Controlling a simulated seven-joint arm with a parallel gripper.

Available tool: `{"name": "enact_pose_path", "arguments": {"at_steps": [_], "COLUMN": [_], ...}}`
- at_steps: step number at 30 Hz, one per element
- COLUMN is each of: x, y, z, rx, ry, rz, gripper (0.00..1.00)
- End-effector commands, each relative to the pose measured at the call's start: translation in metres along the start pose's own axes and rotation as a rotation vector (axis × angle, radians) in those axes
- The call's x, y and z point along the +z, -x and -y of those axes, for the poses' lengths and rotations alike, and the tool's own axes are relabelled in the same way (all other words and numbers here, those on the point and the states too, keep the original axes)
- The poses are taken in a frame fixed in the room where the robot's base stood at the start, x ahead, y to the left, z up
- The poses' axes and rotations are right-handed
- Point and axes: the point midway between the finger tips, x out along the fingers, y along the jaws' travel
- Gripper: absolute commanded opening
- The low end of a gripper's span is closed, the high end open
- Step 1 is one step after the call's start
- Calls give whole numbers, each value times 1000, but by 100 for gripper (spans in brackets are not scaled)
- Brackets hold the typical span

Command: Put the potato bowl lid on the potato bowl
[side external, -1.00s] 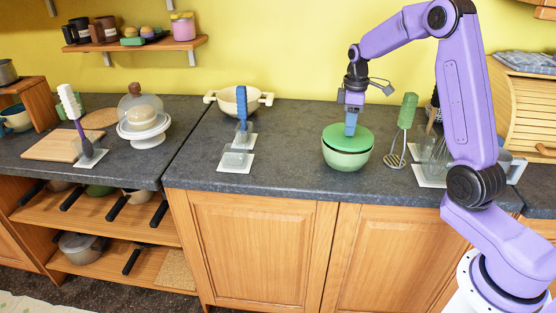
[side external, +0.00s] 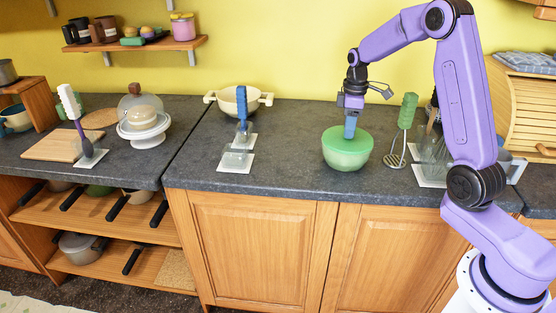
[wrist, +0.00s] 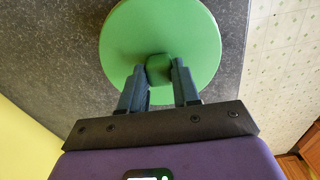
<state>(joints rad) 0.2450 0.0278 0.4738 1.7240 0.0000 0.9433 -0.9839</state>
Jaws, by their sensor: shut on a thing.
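The green round potato bowl lid (wrist: 190,35) fills the top middle of the wrist view. My gripper (wrist: 159,70) is shut on its green knob (wrist: 159,66). In the side view, my gripper (side external: 350,134) points straight down over the green potato bowl (side external: 347,163), which stands on the counter. The lid (side external: 334,142) lies level at the bowl's rim there, and the two greens nearly merge. I cannot tell exactly how closely the lid's edge meets the rim. The lid hides the bowl in the wrist view.
A masher with a green handle (side external: 408,110) stands close to the bowl's right, with clear glassware (side external: 436,158) beyond it. The counter (side external: 288,150) between brush and bowl is clear.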

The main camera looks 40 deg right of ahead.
Motion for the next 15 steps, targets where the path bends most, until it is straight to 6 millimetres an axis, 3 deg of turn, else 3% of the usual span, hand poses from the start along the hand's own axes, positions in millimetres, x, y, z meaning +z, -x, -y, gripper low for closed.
{"name": "enact_pose_path", "arguments": {"at_steps": [7, 8, 10, 15], "x": [0, 0, 0, 0], "y": [-1, -1, -1, -1], "z": [0, 0, 0, 0], "rx": [0, 0, 0, 0], "ry": [0, 0, 0, 0], "rz": [0, 0, 0, 0], "gripper": [0, 34, 57, 61]}}
